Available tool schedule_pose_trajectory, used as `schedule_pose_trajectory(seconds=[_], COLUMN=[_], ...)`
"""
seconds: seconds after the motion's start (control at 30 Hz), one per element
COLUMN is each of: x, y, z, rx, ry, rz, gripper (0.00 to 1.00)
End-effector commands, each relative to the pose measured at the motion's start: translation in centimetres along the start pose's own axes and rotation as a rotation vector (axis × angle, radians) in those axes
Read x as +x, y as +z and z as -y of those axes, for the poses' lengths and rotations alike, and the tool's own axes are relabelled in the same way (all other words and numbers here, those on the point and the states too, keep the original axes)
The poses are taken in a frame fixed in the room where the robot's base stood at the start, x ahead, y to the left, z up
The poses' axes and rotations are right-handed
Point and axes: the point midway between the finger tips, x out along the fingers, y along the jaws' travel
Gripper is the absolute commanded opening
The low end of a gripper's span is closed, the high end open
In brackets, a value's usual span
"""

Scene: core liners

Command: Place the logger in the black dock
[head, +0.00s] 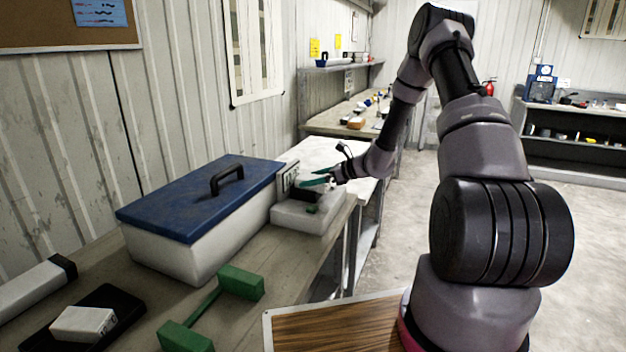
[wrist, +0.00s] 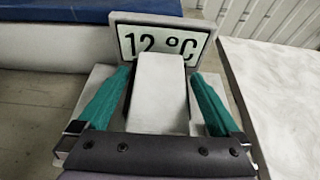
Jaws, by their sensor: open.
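A pale block, which looks like the logger (wrist: 160,95), stands between the fingers of my gripper (wrist: 160,74) in the wrist view. The teal fingers are open, one on each side, with small gaps visible. Behind it a plate reading 12 °C (wrist: 128,45) stands upright. In the head view my gripper (head: 308,183) is over the pale base (head: 296,221) of that stand. A black part (head: 304,194), perhaps the black dock, shows below the fingers. The block is hard to make out there, and its bottom is hidden in both views.
A white box with a blue lid (head: 200,200) and black handle stands left of the stand. A green dumbbell-shaped piece (head: 240,282), and a black tray (head: 118,302) with a white block (head: 84,323), lie nearer. A white-topped table (head: 355,190) adjoins on the right.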

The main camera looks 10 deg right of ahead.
Motion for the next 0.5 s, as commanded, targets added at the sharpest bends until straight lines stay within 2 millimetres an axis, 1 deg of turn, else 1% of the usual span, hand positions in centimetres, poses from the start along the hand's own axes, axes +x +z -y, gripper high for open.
schedule_pose_trajectory(seconds=[0.07, 0.17, 0.4, 0.5], x=[-0.4, -1.8, -7.0, -9.0], y=[0.2, 0.3, 0.2, 0.2], z=[0.1, 0.1, 0.1, 0.1], rx=[-0.001, -0.002, -0.001, 0.0], ry=[-0.001, -0.003, -0.004, -0.003], rz=[0.0, 0.0, 0.0, 0.0], gripper=[1.0, 1.0, 1.0, 1.0])
